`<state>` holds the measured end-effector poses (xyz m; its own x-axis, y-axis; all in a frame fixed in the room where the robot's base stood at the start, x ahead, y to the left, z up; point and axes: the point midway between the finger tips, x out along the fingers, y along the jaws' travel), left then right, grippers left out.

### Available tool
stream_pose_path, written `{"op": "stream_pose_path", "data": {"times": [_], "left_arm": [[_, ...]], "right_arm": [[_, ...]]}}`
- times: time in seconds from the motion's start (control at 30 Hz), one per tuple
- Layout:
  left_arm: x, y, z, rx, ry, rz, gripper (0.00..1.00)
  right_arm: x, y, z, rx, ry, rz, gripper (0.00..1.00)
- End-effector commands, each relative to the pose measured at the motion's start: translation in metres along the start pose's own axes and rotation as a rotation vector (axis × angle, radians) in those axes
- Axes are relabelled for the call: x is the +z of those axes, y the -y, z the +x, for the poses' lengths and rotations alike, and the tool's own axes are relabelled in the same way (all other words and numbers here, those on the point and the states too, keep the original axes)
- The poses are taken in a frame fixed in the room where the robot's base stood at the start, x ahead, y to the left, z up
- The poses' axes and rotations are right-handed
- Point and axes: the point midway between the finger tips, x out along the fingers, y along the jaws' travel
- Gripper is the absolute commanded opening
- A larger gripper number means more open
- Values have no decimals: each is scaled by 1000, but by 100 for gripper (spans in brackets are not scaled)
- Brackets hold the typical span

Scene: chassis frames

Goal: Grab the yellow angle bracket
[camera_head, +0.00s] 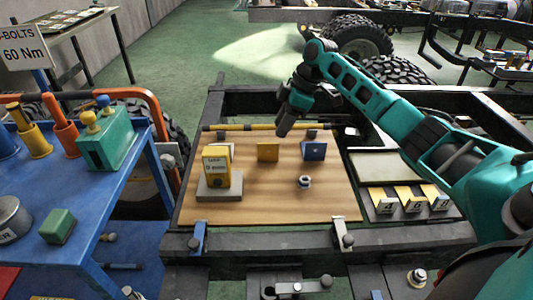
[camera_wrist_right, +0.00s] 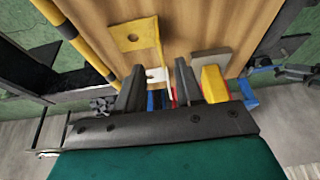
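The yellow angle bracket (camera_head: 267,151) stands on the wooden board (camera_head: 265,205), left of a blue angle bracket (camera_head: 314,151). My right gripper (camera_head: 284,130) is above the far part of the board, close to the yellow bracket and apart from it. In the right wrist view the yellow bracket (camera_wrist_right: 135,44), with a round hole, lies just beyond the fingertips. The fingers (camera_wrist_right: 160,66) are spread with a gap between them and hold nothing. A pale piece with a dark hole shows in that gap; I cannot tell whether it belongs to the bracket. My left gripper is not in view.
A yellow labelled box (camera_head: 216,167) stands on a grey block (camera_head: 219,191) at the board's left. A metal nut (camera_head: 304,182) lies on the board. A yellow-and-black bar (camera_head: 262,127) runs along the far edge. A blue bench (camera_head: 90,205) stands left. The board's front is mostly clear.

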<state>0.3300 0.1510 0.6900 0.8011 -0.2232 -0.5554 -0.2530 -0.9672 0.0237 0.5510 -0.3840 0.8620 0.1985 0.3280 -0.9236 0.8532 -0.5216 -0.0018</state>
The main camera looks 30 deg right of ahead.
Motion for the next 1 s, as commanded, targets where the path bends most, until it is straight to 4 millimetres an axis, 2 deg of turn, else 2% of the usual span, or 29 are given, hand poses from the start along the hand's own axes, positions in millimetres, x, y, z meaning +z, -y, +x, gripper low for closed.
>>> {"op": "stream_pose_path", "data": {"times": [0.03, 0.1, 0.43, 0.7, 0.97, 1.0], "left_arm": [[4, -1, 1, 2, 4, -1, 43], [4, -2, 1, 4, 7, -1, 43], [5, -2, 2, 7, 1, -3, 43], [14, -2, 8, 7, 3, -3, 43], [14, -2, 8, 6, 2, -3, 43], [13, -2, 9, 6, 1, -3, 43]], "right_arm": [[0, 0, 12, -1, 0, 1, 36], [0, 0, 23, -1, 0, 1, 36], [-1, 0, 47, 1, 0, 0, 36], [-3, 1, 86, 1, 1, 1, 36], [-4, 1, 90, 3, 1, 0, 36], [-4, 1, 90, 3, 1, 0, 33]]}}
